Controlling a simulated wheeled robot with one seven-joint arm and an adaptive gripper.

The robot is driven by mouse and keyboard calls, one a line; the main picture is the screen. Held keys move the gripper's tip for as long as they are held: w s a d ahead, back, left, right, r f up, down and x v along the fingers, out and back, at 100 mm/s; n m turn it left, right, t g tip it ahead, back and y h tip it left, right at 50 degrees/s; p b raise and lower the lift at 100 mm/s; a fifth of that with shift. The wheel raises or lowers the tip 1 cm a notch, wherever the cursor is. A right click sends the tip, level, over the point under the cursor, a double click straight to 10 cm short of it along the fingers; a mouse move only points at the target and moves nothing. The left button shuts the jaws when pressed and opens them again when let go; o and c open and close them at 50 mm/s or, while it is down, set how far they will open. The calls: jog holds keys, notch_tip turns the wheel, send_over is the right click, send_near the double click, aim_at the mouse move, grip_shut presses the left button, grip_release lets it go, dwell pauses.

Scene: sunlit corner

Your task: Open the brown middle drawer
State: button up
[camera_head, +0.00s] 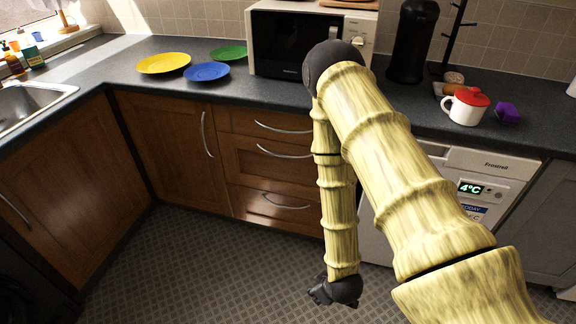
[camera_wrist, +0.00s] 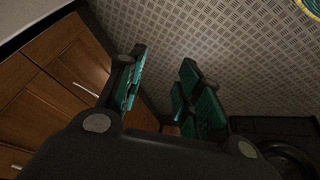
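The brown middle drawer (camera_head: 262,164) is the second of three stacked wooden drawers under the worktop. It looks closed, with a curved silver handle (camera_head: 284,153) near its top edge. My arm hangs in front of the right end of the drawers and hides part of it. My gripper (camera_head: 335,291) is low over the floor, right of and below the drawers, apart from the handle. In the wrist view my gripper (camera_wrist: 165,85) has its teal-padded fingers spread with nothing between them. Wooden fronts with a silver handle (camera_wrist: 86,90) show at left there; I cannot tell which.
The top drawer (camera_head: 240,121) and bottom drawer (camera_head: 250,204) look closed. A white appliance (camera_head: 480,167) stands right of the drawers. The worktop carries plates, a microwave (camera_head: 275,45) and a red-lidded mug (camera_head: 466,109). The tiled floor (camera_head: 200,262) before the drawers is clear.

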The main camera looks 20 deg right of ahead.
jog(key=w+d+n+t+b, duration=0.2)
jog(key=w+n+t+b, duration=0.35)
jog(key=w, duration=1.05)
jog(key=w+r+n+t+y+b, duration=0.1)
jog(key=w+r+n+t+b, duration=0.2)
jog(key=w, duration=0.7)
jog(key=w+d+r+n+t+y+b, duration=0.1)
jog(key=w+r+n+t+b, duration=0.2)
jog(key=w, duration=0.7)
jog(key=w+r+n+t+y+b, duration=0.1)
jog(key=w+r+n+t+b, duration=0.2)
jog(key=w+r+n+b, duration=0.3)
jog(key=w+r, duration=0.3)
jog(key=w, duration=0.1)
jog(key=shift+w+d+y, duration=0.3)
jog(key=shift+w, duration=0.05)
jog(key=shift+c, duration=0.2)
grip_shut()
